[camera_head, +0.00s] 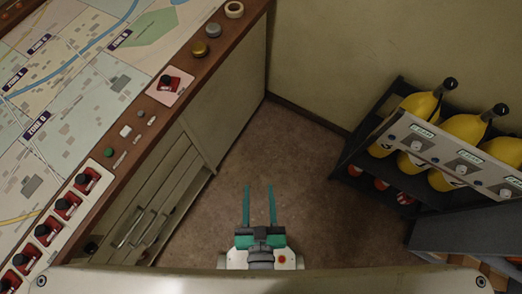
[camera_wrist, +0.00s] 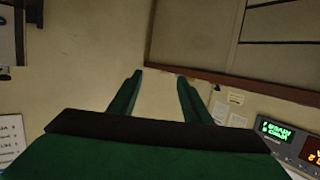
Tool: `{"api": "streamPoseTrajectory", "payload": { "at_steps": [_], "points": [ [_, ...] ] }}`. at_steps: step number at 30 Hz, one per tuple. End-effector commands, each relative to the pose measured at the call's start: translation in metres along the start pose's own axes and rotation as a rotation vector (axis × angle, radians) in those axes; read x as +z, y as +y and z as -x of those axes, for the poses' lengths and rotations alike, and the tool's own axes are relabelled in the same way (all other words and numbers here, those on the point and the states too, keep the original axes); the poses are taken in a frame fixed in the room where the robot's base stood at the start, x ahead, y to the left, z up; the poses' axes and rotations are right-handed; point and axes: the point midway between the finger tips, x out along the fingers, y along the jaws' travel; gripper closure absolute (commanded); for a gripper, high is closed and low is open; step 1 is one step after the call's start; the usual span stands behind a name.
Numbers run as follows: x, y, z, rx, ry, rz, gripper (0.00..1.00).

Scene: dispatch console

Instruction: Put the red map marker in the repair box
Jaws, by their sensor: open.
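My gripper (camera_head: 259,188) is open and empty, its two teal fingers apart and pointing up the picture over the brown floor. I cannot make out a red map marker on the map (camera_head: 75,75) of the console at left. The red pieces with black knobs, such as the red switch (camera_head: 170,83), look like controls. I see nothing that I can tell is the repair box.
The wooden console edge (camera_head: 225,24) carries gold and grey knobs and a cream ring (camera_head: 234,9). A dark rack (camera_head: 348,160) with yellow cylinders (camera_head: 465,128) stands at right. Open floor (camera_head: 305,160) lies between them. The wrist view shows a lit display (camera_wrist: 275,130) at right.

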Motion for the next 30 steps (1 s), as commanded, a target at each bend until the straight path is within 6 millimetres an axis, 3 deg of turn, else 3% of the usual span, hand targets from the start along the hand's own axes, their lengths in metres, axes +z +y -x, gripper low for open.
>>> {"api": "streamPoseTrajectory", "payload": {
  "at_steps": [3,9,30],
  "points": [
    [-0.003,0.003,0.029,0.026,0.007,-0.007,0.56],
    [-0.009,0.005,0.049,0.042,0.023,-0.011,0.56],
    [-0.009,0.004,0.05,0.042,0.025,-0.011,0.56]
  ]
}}
